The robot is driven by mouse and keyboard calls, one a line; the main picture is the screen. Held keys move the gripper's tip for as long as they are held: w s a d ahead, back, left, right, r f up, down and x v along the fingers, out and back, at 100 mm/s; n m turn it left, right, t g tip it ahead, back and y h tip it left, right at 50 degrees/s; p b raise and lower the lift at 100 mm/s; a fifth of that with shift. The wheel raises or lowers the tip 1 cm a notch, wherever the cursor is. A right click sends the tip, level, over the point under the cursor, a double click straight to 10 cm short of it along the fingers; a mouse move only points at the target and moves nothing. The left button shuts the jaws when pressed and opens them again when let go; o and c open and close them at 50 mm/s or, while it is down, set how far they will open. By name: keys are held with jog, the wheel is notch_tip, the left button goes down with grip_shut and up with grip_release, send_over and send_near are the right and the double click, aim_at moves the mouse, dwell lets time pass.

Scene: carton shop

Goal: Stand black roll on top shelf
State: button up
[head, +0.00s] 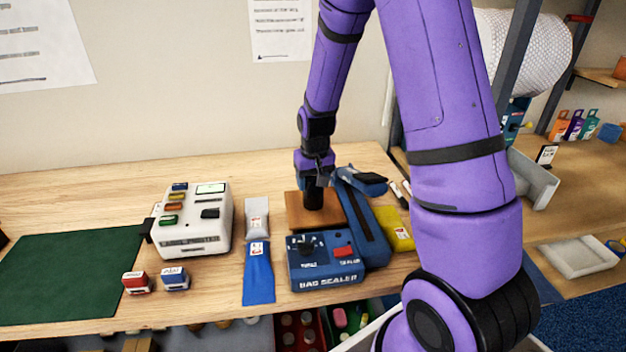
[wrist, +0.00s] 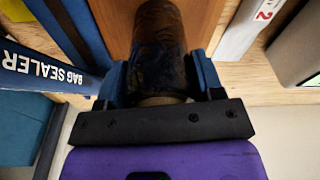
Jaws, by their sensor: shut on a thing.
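The black roll (head: 313,194) stands upright over a brown wooden block (head: 293,206) on the bench, behind the blue bag sealer. My gripper (head: 318,172) reaches down from above and is shut on the upper part of the roll. In the wrist view the black roll (wrist: 159,45) sits between the two blue fingers of my gripper (wrist: 160,82). The brown block (wrist: 205,20) shows behind it. I cannot tell whether the roll's lower end touches the block. No top shelf can be made out for sure.
The blue bag sealer (head: 325,270) stands close in front and to the right. A white label machine (head: 195,220), a grey pouch (head: 257,218) and a blue pouch (head: 258,274) lie to the left. A green mat (head: 60,265) lies far left. A grey rack post (head: 512,70) rises at right.

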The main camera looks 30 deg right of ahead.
jog(key=o, duration=0.7)
jog(key=shift+f, duration=0.1)
jog(key=o, duration=0.4)
jog(key=shift+c, duration=0.2)
